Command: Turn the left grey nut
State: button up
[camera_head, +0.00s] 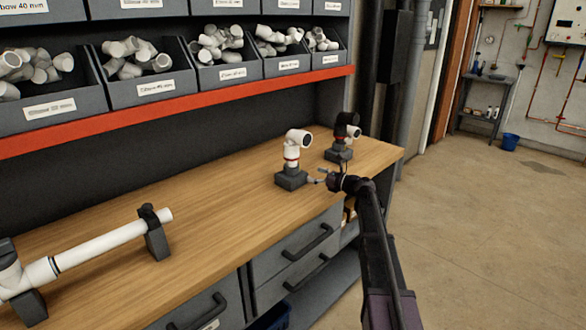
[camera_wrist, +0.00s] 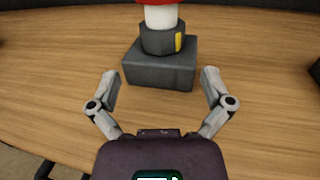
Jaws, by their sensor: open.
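The left fitting is a white elbow pipe (camera_head: 296,139) standing upright on a dark grey block (camera_head: 291,180) on the workbench. My gripper (camera_head: 320,176) is just right of the block in the head view. In the wrist view my gripper (camera_wrist: 160,82) is open and empty. Its two fingers are spread on either side of the block, apart from the nut.
A second fitting with a black elbow (camera_head: 346,124) stands on another block to the right. A long white pipe (camera_head: 105,242) lies in holders on the left. Bins of fittings (camera_head: 150,87) line the red-edged shelf (camera_head: 180,112) above. The bench (camera_head: 195,215) between is clear.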

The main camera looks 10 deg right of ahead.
aim_at(296, 170)
jog(key=s+m+t+h, duration=0.1)
jog(key=s+a+m+t+h, duration=0.1)
jog(key=s+h, duration=0.1)
jog(key=s+a+m+t+h, duration=0.1)
jog(key=m+t, duration=0.1)
jog(key=shift+s+a+h, duration=0.2)
jog(key=shift+s+h, duration=0.15)
jog(key=shift+h, duration=0.05)
jog(key=shift+s+m+t+h, duration=0.4)
jog(key=shift+s+m+h, duration=0.3)
jog(key=shift+h, duration=0.3)
jog(key=shift+w+d, duration=0.1)
jog(key=shift+w, duration=0.05)
jog(key=shift+x, duration=0.85)
jog(key=x, duration=1.2)
jog(key=c, duration=0.9)
